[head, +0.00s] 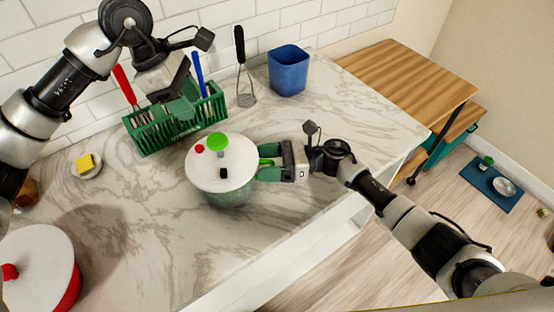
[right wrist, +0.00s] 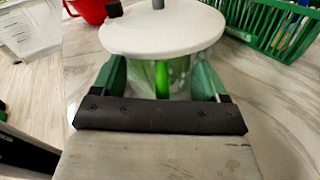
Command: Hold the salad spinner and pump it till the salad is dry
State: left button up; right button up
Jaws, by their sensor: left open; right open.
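The salad spinner (head: 238,178) stands upright on the marble counter, with a white lid, a green pump knob (head: 217,142), a small red button and a black part on top. Its clear bowl shows green inside. My right gripper (head: 262,163) is open at the spinner's right side. In the right wrist view my right gripper (right wrist: 160,78) has its green fingers on either side of the bowl, just under the lid (right wrist: 165,38); contact cannot be told. My left gripper (head: 182,108) is open and empty above the green rack, behind and left of the spinner.
A green rack (head: 150,138) holding utensils stands against the tiled wall. A white-lidded red pot (head: 40,265) and a yellow sponge on a dish (head: 86,164) are at left. The front counter is clear.

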jog(key=shift+c, duration=0.4)
grip_shut()
dwell(0.4)
jog(key=c, duration=0.6)
grip_release()
grip_shut()
pick_arm(q)
jog(key=shift+c, duration=0.4)
